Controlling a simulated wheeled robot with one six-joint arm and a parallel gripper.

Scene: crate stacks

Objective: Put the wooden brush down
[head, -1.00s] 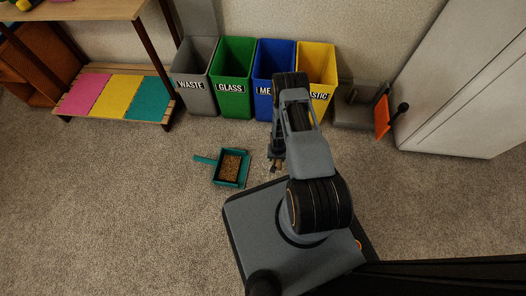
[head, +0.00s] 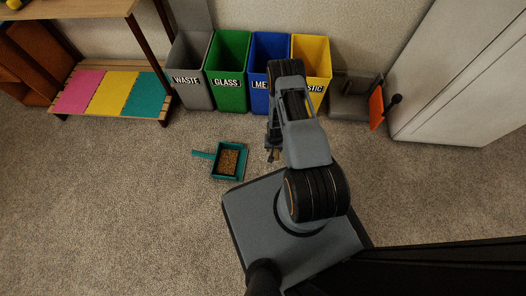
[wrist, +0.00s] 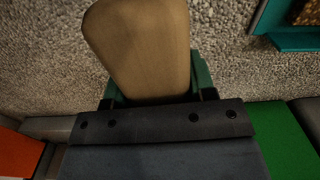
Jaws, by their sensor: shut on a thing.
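The wooden brush (wrist: 138,48) fills the upper middle of the wrist view, its brown wooden part pointing away from the wrist. My gripper (wrist: 157,92) is shut on it, with green parts showing at both sides. In the head view my gripper (head: 273,152) points down over the carpet, right of the dustpan and in front of the bins. The brush is too small and dark there to make out clearly. I cannot tell whether it touches the floor.
A teal dustpan (head: 214,174) with brown grains lies on the carpet left of my gripper. Grey, green, blue and yellow bins (head: 228,85) line the wall behind. A low shelf (head: 165,118) stands left, a white cabinet (head: 455,90) right. Carpet around the dustpan is clear.

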